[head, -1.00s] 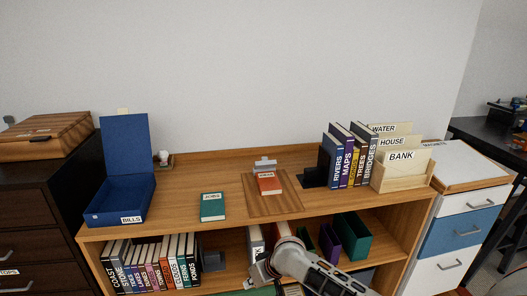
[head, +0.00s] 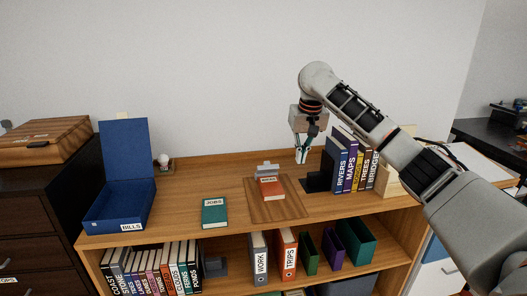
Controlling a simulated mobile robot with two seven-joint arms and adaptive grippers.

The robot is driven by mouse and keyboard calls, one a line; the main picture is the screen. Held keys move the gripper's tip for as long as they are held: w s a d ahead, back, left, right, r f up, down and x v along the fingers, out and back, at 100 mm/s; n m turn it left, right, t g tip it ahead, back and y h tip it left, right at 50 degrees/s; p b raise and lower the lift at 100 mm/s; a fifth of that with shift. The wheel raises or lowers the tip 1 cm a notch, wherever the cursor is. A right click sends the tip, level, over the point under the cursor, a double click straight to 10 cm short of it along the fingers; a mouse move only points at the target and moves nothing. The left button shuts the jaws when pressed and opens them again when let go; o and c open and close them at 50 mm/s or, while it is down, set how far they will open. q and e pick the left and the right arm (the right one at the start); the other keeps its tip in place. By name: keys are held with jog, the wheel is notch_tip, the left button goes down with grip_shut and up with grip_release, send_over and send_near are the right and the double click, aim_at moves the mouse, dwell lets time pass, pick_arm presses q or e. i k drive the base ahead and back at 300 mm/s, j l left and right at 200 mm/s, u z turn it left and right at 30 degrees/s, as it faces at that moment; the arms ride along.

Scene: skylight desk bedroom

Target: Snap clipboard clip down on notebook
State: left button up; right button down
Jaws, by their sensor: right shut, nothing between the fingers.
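A wooden clipboard (head: 274,208) lies on the top of the shelf unit, right of its middle. A small red notebook (head: 270,189) with a white label lies on its upper part. The grey metal clip (head: 265,170) stands up at the clipboard's far edge, behind the notebook; it looks raised. My right gripper (head: 302,160) points down above the shelf top, to the right of the clip and apart from it. It is shut and empty. My left gripper is not in view.
A black bookend (head: 318,181) and upright books (head: 345,170) stand close right of my right gripper. A green notebook (head: 214,211) and an open blue box (head: 104,212) are on the left. Shelf top is clear around the clipboard's left.

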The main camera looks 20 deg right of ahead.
aim_at(267, 167)
jog(key=i, duration=0.9)
